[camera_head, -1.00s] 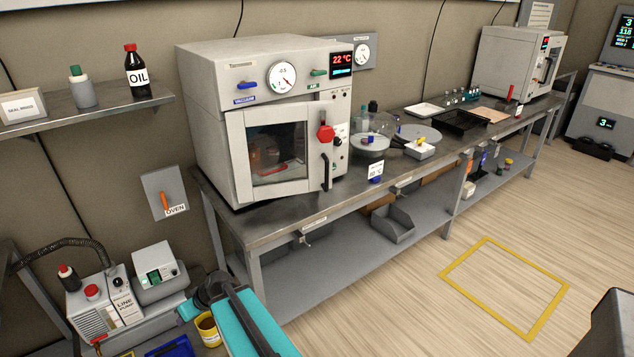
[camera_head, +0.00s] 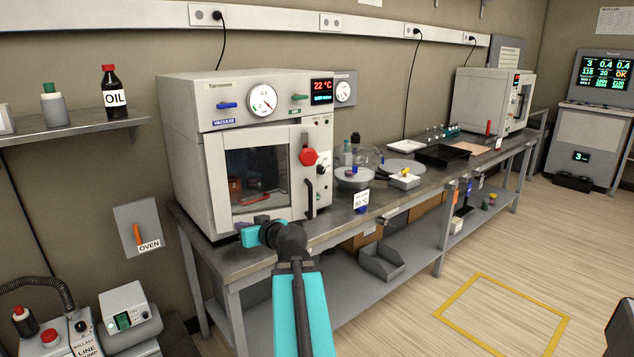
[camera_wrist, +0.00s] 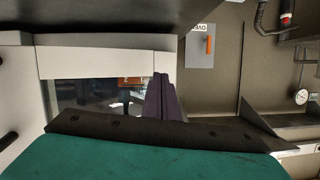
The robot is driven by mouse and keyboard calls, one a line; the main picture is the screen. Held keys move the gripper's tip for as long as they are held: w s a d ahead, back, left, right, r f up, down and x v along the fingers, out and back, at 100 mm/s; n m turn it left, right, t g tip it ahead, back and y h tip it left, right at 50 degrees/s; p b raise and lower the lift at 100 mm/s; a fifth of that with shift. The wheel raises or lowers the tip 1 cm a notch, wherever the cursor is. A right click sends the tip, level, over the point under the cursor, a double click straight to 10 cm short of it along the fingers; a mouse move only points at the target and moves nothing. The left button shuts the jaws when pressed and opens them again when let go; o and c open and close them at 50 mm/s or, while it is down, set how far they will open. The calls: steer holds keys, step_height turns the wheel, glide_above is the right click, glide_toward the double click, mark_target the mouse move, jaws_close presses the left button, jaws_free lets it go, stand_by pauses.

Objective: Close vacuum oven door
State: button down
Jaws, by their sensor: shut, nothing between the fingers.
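The vacuum oven (camera_head: 185,150) is a pale grey box on the bench. Its door (camera_head: 218,180) has a dark window and appears slightly ajar at the right, its top edge slanting away from the panel above; the exact gap is unclear. A red knob (camera_head: 308,157) and a black upright handle (camera_head: 309,198) are at the door's right side. My gripper (camera_head: 242,226) is shut and empty, low in front of the door's lower left part, pointing left. Contact with the oven cannot be told. In the wrist view, the dark fingers (camera_wrist: 161,98) overlap the door's window (camera_wrist: 90,95).
The bench (camera_head: 350,215) carries glassware and a black tray (camera_head: 443,155) right of the oven. An orange-levered OVEN switch (camera_head: 139,232) is on the wall at left. A shelf (camera_head: 70,133) holds an OIL bottle (camera_head: 111,92).

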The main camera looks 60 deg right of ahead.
mark_target(313, 166)
steer(key=s+d+r+m+h+b, duration=0.1)
steer(key=s+d+r+h+b, duration=0.1)
steer(key=s+d+r, duration=0.2)
steer(key=s+d+r+m+h+b, duration=0.1)
steer(key=s+d+r+h+b, duration=0.1)
steer(key=s, duration=0.9)
steer(key=s+d+r+m+h+b, duration=0.1)
steer(key=s+d+r+h+b, duration=0.2)
steer(key=s+d+r, duration=0.3)
steer(key=shift+s+d+r+b, duration=0.4)
steer(key=shift+s+d, duration=0.35)
steer(key=shift+d, duration=0.4)
steer(key=shift+w+d+p, duration=0.1)
steer(key=shift+w+p, duration=0.1)
steer(key=shift+p, duration=0.2)
steer(key=p+x, duration=0.4)
steer(key=p, duration=0.5)
steer(key=shift+w+d+r, duration=0.15)
steer(key=shift+w+d, duration=0.05)
steer(key=p+x, duration=0.1)
steer(key=p, duration=0.5)
steer(key=shift+w+d+r, duration=0.1)
steer(key=shift+w, duration=0.15)
steer(key=p, duration=0.5)
steer(key=shift+w+d, duration=0.35)
steer(key=shift+f+p+x, duration=0.2)
steer(key=shift+p+x, duration=1.35)
steer(key=shift+x, duration=1.75)
